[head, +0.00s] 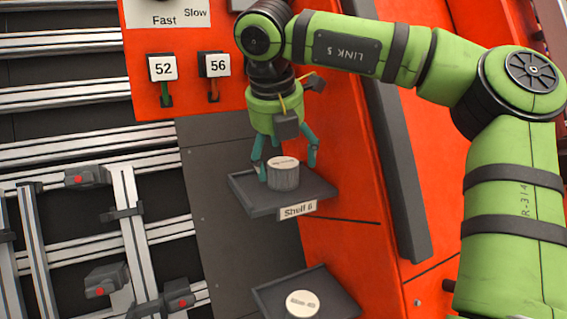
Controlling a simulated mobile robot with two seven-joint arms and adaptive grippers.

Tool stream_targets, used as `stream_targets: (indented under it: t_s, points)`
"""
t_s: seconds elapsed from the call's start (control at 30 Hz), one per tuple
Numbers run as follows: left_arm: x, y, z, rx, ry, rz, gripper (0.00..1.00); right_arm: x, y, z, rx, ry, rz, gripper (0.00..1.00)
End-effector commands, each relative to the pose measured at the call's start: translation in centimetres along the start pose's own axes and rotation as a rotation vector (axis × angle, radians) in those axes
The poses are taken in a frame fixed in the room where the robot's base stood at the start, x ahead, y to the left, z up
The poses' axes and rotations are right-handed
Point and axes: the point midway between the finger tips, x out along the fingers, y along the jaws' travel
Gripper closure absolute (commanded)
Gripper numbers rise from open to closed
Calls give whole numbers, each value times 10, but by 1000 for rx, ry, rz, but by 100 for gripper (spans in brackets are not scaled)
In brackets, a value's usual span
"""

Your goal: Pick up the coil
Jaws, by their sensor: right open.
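A grey ribbed cylinder with a pale labelled top (284,175) stands upright on the small dark tray marked Shelf 6 (246,201). It may be the coil, but its label is too small to read. My right gripper (287,164) is open and points down over this cylinder. Its teal fingers are spread, one on the left and one on the right of the cylinder's top. Whether they touch it cannot be told. My left gripper is not in view.
A lower dark tray (340,286) holds another item with a round pale labelled top (303,303). Above are levers tagged 52 (162,68) and 56 (214,64) on an orange panel. Metal rails (80,95) fill the left side. A dark slanted bar (400,170) stands at right.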

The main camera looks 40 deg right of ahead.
Motion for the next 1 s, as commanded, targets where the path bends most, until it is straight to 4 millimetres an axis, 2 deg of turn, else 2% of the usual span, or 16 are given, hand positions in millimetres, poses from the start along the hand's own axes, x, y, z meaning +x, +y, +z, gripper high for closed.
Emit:
stream_targets:
  t_s: [0.03,0.2,0.43,0.47,0.5,0.57,0.6,0.63,1.0]
  points:
    - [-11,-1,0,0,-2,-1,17,4,0,2,-2,7,-2,14]
    - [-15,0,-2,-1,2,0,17,23,0,1,0,2,0,14]
    - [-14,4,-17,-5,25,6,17,25,1,0,1,-2,1,14]
    - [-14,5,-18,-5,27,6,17,25,1,0,1,-2,1,22]
    - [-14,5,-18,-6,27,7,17,25,1,0,1,-2,1,38]
    - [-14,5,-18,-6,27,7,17,25,1,0,1,-1,1,62]
    - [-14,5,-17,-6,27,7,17,25,0,1,1,-1,0,78]
    - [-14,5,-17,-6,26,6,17,25,0,0,1,-1,0,82]
    - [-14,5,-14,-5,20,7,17,25,-1,2,2,-1,0,83]
